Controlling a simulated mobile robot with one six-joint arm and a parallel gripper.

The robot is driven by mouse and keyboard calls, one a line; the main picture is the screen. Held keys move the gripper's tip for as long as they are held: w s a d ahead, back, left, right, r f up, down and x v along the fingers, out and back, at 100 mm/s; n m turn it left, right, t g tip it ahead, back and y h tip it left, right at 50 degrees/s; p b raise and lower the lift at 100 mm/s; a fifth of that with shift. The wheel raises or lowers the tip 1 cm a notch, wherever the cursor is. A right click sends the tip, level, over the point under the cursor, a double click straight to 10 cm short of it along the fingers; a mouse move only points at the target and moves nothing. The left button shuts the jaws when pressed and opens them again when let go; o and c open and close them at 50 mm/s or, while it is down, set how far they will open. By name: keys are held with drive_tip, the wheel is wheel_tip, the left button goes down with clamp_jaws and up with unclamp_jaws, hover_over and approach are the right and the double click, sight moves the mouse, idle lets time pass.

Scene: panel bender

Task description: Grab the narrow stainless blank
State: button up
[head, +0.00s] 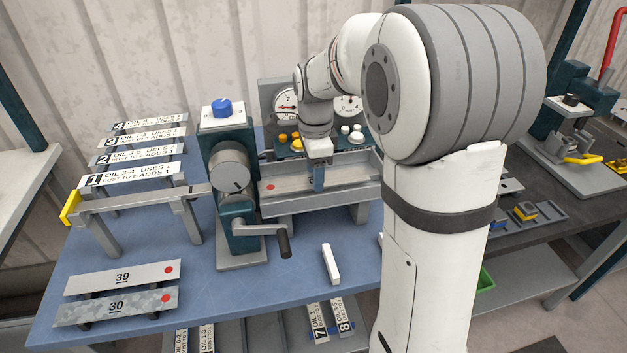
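A smooth grey blank marked 39 (95,282) with a red dot lies at the front left of the blue table. A mottled grey blank marked 30 (88,312) with a red dot lies just in front of it. I cannot tell for sure which of these is the narrow stainless one. A grey strip with a red dot (270,187) lies in the bender's bed. My gripper (319,186) points down over that bed, right of the dot. Its fingers are small and partly hidden, so I cannot tell whether they are open or touch the strip.
The bender has a grey crank handle (284,240) and a column with a blue knob (222,107). Numbered label plates (130,176) stand on a rack at left. A white bar (331,264) lies on the blue table (200,275). My arm hides much of the right side.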

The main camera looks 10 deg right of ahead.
drive_tip(key=c, duration=0.7)
drive_tip(key=shift+o, duration=0.2)
